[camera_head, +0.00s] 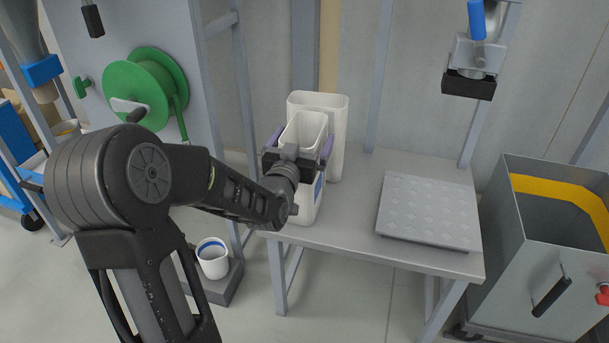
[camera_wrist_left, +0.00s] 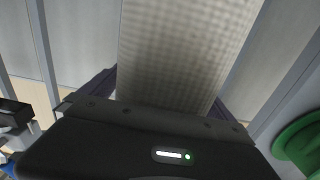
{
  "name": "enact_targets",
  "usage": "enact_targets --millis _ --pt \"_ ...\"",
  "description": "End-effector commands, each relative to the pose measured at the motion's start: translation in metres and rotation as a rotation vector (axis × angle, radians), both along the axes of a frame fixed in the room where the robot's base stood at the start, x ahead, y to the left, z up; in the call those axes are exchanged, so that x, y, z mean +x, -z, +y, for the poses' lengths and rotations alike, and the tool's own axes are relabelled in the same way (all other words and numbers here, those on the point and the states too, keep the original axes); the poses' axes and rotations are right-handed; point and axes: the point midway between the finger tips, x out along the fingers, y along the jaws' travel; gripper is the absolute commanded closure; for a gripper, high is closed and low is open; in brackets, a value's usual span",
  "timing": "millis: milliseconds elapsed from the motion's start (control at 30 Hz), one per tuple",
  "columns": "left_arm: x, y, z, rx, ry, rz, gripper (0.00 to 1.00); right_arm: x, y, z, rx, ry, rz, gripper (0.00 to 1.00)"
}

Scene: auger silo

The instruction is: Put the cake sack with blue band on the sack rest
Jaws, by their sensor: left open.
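The cake sack with blue band (camera_head: 307,207) is a white, upright sack on the left part of the grey table. A piece of its blue band shows at its right side; my arm hides much of its front. My left gripper (camera_head: 300,145) is open, its two purple fingers on either side of the sack's upper part. Whether they touch it I cannot tell. In the left wrist view a pale woven surface (camera_wrist_left: 185,50) rises between the fingers. The sack rest seems to be the grey dimpled plate (camera_head: 428,212), lying bare on the table's right part. My right gripper is not in view.
A taller white sack (camera_head: 337,112) stands right behind the blue-banded one. A grey bin with a yellow stripe (camera_head: 510,225) stands right of the table. A spout (camera_head: 470,72) hangs above the back right. A white bucket (camera_head: 213,262) stands low at left, below a green hose reel (camera_head: 145,88).

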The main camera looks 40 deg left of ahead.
Motion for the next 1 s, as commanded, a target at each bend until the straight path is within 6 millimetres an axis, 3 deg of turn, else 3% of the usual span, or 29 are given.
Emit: enact_targets --millis 400,1000 --pt "-0.0004 -0.0001 0.0002 0.000 0.000 0.000 0.01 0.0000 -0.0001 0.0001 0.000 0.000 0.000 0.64" --pt "-0.0004 -0.0001 0.0001 0.000 0.000 0.000 0.50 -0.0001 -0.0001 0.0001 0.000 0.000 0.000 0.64"
